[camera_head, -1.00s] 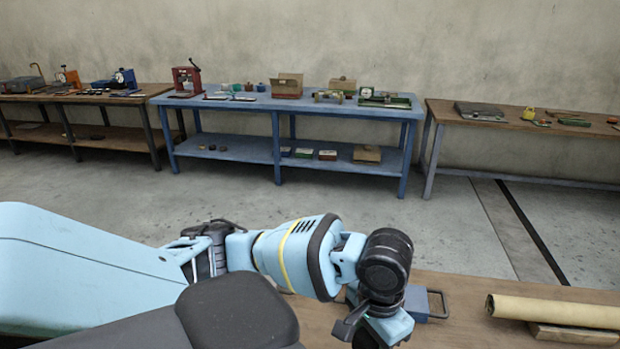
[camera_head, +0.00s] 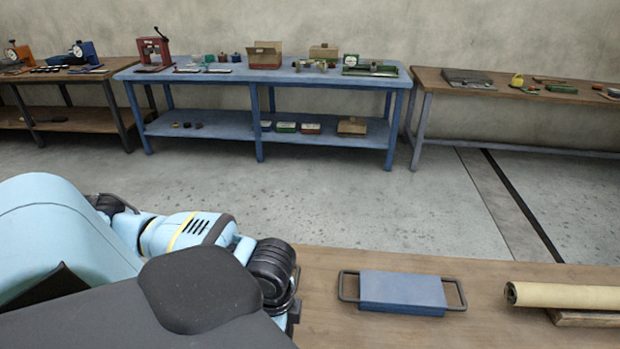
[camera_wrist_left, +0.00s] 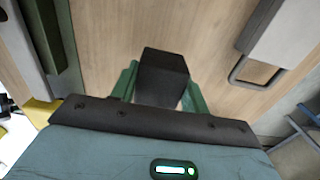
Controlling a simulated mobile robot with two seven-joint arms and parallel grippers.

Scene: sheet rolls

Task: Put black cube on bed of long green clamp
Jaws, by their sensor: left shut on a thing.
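In the left wrist view, a black cube (camera_wrist_left: 163,70) sits between the two green fingers of my left gripper (camera_wrist_left: 161,85). The gripper is shut on it, over the wooden bench top. A long dark green bar (camera_wrist_left: 46,35), which may be part of the long green clamp, runs along the upper left of that view. I cannot make out the clamp's bed. In the head view my left arm's wrist (camera_head: 270,272) is at the bench's left part. The cube, the clamp and the gripper's fingers are hidden there. My right gripper is not in view.
A blue flat block with wire handles (camera_head: 402,290) lies on the near bench (camera_head: 480,325). A tan sheet roll (camera_head: 565,296) lies to its right on a wooden board. Bare bench shows between the wrist and the block. Other tables stand along the far wall.

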